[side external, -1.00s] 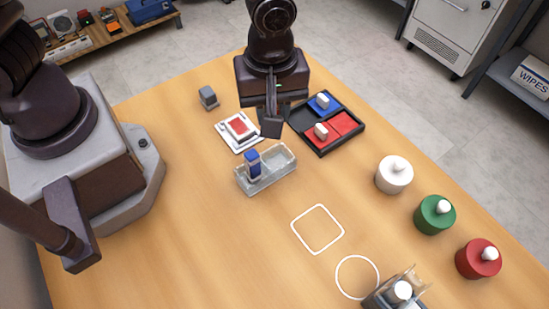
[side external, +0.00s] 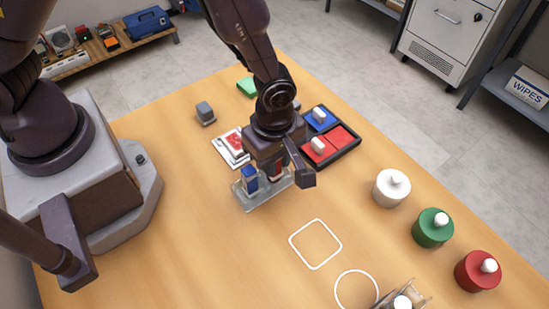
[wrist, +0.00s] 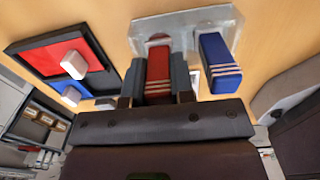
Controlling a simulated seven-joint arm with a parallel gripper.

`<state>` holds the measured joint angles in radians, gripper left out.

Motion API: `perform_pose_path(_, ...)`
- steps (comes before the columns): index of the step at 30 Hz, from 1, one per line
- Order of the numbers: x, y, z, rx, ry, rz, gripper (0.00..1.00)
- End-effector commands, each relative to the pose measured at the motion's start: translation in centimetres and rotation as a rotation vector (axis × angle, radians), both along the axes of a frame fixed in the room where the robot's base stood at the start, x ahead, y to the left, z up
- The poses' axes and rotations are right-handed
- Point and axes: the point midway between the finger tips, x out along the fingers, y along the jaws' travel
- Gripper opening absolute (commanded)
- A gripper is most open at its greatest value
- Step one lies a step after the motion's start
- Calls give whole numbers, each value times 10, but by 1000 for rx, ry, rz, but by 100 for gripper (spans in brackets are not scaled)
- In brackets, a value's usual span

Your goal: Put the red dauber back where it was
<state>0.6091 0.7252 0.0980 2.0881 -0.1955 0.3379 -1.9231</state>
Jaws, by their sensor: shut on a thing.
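My gripper (side external: 280,165) is shut on the red dauber (wrist: 158,68), with a finger on each side of it in the wrist view. The dauber is upright at the right compartment of the clear holder (side external: 262,199); part of it shows in the side view (side external: 278,168). I cannot tell whether its foot touches the holder's floor. The blue dauber (side external: 250,182) stands in the left compartment and shows beside the red one in the wrist view (wrist: 217,62). The clear holder's edge also shows there (wrist: 195,17).
A white card (side external: 229,151) with a red mark lies behind the holder, partly hidden by my gripper. A black tray (side external: 345,153) with red and blue pads is behind right. A grey block (side external: 205,113) is at back left. White, green and red jars (side external: 478,271) stand right.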

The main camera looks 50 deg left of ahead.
Motion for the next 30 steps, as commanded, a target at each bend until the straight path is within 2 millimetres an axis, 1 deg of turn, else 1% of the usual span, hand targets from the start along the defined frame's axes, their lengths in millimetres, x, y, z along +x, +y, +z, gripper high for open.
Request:
perform_pose_path(1, 0, 0, -4, 0, 1, 1, 0)
perform_pose_path(3, 0, 0, -7, -1, 0, 0, 0)
perform_pose_path(10, 0, 0, -7, -1, -1, -1, 0)
perform_pose_path(13, 0, 0, -10, 0, 0, -1, 0)
perform_pose_path(14, 0, 0, -9, -1, -1, -2, 27)
perform_pose_path(15, 0, 0, -9, -1, -1, -2, 36)
perform_pose_path(16, 0, 0, -9, -1, -1, -2, 43)
perform_pose_path(17, 0, 0, -9, -1, -1, -2, 48)
perform_pose_path(26, 0, 0, -7, -1, -1, -1, 48)
perform_pose_path(29, 1, -1, 2, -2, -4, -1, 48)
perform_pose_path(30, 1, -1, 8, -2, -5, -2, 48)
